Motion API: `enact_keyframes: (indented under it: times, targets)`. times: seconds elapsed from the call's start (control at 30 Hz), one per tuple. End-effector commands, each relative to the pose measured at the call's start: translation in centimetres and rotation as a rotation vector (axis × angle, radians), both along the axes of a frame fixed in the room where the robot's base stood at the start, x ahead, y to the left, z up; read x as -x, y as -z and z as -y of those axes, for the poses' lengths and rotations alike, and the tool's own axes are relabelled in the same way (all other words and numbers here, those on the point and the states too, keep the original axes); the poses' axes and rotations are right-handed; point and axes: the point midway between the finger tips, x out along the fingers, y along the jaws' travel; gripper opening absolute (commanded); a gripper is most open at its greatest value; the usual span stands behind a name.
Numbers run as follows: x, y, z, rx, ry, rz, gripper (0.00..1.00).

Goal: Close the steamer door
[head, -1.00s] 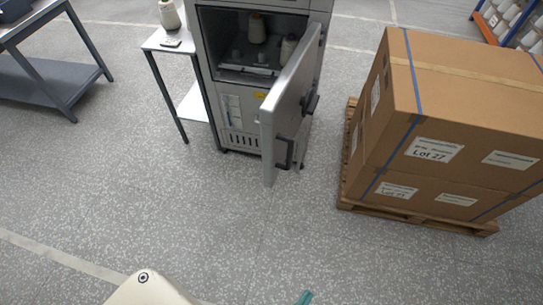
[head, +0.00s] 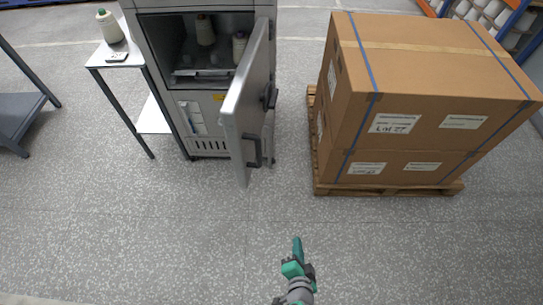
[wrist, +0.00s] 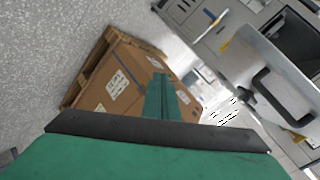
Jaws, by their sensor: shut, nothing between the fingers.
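The steamer (head: 203,147) is a grey cabinet at the upper left of the head view. Its door (head: 243,105) stands wide open, swung out toward me on its right side, with dark handles on it. Inside the chamber are yarn cones (head: 205,30) on a shelf. In the wrist view the door (wrist: 270,80) and its black handle (wrist: 289,96) show at the right, tilted. My gripper (head: 297,243) is green and shut, with nothing in it. It is in front of the door and apart from it, low in the head view; its fingers also show in the wrist view (wrist: 160,95).
A stack of strapped cartons (head: 420,110) on a wooden pallet (head: 385,189) stands right of the door, with a narrow floor gap between. A small side table (head: 120,60) with a yarn cone (head: 109,26) is left of the steamer. The floor in front is clear.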

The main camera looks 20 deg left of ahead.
Motion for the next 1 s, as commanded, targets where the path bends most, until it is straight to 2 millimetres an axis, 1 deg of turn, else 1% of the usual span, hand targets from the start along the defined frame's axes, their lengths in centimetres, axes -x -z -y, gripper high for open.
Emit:
enact_keyframes:
  times: [0.03, 0.17, 0.2, 0.27, 0.3, 0.37, 0.4, 0.47, 0.5, 0.6, 0.73, 0.83, 0.93, 1.0]
  targets:
    - [-2.1, -0.2, -0.3, -0.069, -0.012, -0.004, 0.0]
    - [-6.1, -1.2, -1.5, -0.252, -0.073, -0.025, 0.0]
    - [-7.4, -1.9, -1.9, -0.307, -0.099, -0.027, 0.0]
    - [-9.1, -3.2, -2.4, -0.385, -0.141, -0.03, 0.0]
    - [-10.2, -4.3, -2.7, -0.435, -0.173, -0.027, 0.0]
    - [-11.7, -6.1, -3.0, -0.507, -0.228, -0.023, 0.0]
    - [-12.6, -7.3, -3.1, -0.552, -0.266, -0.022, 0.0]
    - [-13.7, -9.5, -3.2, -0.613, -0.327, -0.012, 0.0]
    - [-14.3, -11.0, -3.2, -0.649, -0.37, -0.006, 0.0]
    - [-15.4, -14.4, -2.9, -0.719, -0.472, 0.011, 0.0]
    - [-15.8, -17.8, -2.5, -0.773, -0.578, 0.028, 0.0]
    - [-15.8, -19.3, -2.2, -0.794, -0.627, 0.038, 0.0]
    - [-15.9, -20.0, -2.2, -0.803, -0.651, 0.041, 0.0]
    - [-16.0, -20.1, -2.6, -0.804, -0.658, 0.041, 0.0]
